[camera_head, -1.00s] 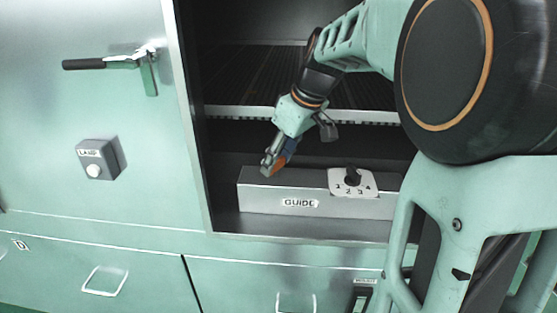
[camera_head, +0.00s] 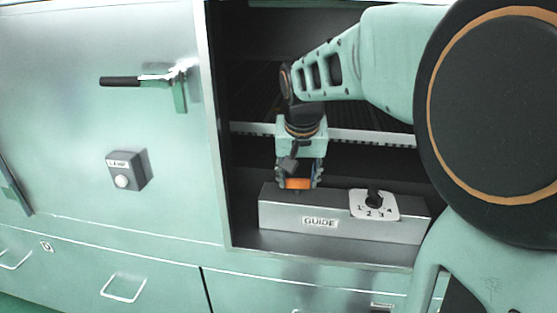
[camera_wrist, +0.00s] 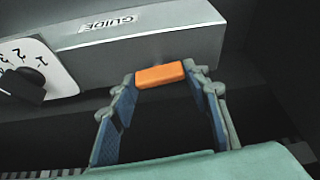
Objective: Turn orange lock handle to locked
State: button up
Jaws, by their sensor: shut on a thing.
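The orange lock handle (camera_head: 297,184) sits at the top back edge of the grey guide block (camera_head: 290,212). In the wrist view the orange handle (camera_wrist: 160,75) lies crosswise between my two fingertips. My gripper (camera_head: 298,180) reaches down into the cabinet and is shut on the handle, one finger at each end of it. It also shows in the wrist view (camera_wrist: 160,78) with its blue-padded fingers. The handle's pivot and any lock marking are hidden.
A numbered dial plate (camera_head: 375,205) with a black knob stands on the block, right of my gripper. A slatted shelf edge (camera_head: 370,137) runs behind. On the cabinet's left are a black-handled lever (camera_head: 140,80) and a lamp button box (camera_head: 127,170).

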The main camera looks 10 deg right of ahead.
jog(key=shift+m, duration=0.6)
jog(key=shift+h, duration=0.3)
jog(key=o, duration=1.2)
jog(key=shift+c, duration=0.2)
jog(key=shift+r, duration=0.15)
jog(key=v, duration=0.7)
jog(key=shift+a+r, duration=0.1)
jog(key=shift+r, duration=0.05)
